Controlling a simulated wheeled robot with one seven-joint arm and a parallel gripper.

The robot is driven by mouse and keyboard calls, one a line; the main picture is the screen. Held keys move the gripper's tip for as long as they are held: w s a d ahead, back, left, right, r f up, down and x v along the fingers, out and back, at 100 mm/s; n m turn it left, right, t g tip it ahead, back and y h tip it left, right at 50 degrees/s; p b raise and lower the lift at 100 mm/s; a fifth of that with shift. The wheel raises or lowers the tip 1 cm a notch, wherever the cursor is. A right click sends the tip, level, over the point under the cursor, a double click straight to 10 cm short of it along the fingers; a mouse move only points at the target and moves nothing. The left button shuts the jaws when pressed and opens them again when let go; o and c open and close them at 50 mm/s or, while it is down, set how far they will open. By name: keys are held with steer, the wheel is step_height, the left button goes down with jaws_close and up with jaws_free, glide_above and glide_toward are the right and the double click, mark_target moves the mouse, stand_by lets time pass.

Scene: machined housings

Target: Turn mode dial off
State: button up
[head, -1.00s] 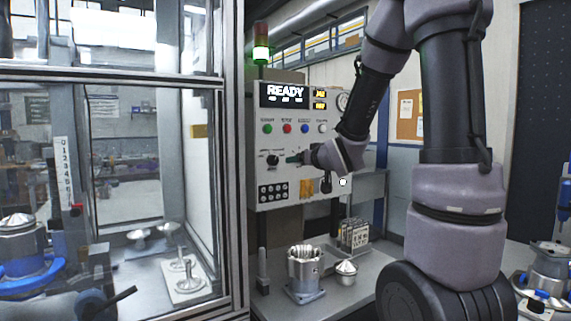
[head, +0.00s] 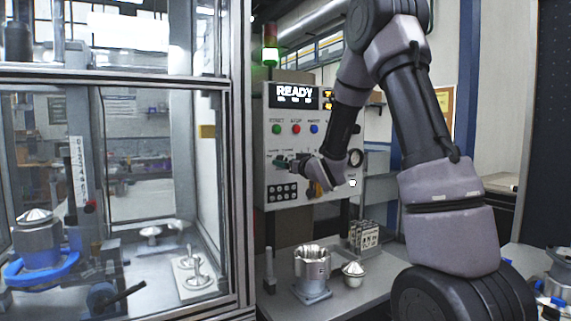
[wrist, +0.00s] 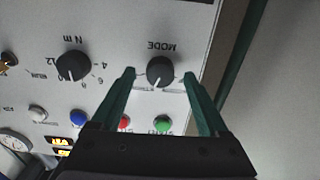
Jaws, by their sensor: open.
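The mode dial (wrist: 160,71) is a round black knob with a white pointer line on the light grey panel, under the upside-down word MODE in the wrist view. Its pointer runs toward the bottom of that view, slightly left; the small position labels are too blurred to read. My gripper (wrist: 160,77) is open, with one green finger on each side of the dial. Gaps show between the fingers and the knob, and I cannot tell how deep the fingertips reach. In the head view my gripper (head: 284,163) is at the panel and largely hides the dial.
A second black knob marked N m (wrist: 73,66) sits beside the mode dial. Coloured push buttons, including a green one (head: 277,129), line the control panel (head: 345,105), whose display reads READY. A machined housing (head: 312,270) stands on the bench below. A glazed enclosure (head: 240,200) is at left.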

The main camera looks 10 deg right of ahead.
steer(key=shift+w+a, duration=0.2)
steer(key=shift+w, duration=0.3)
jaws_close()
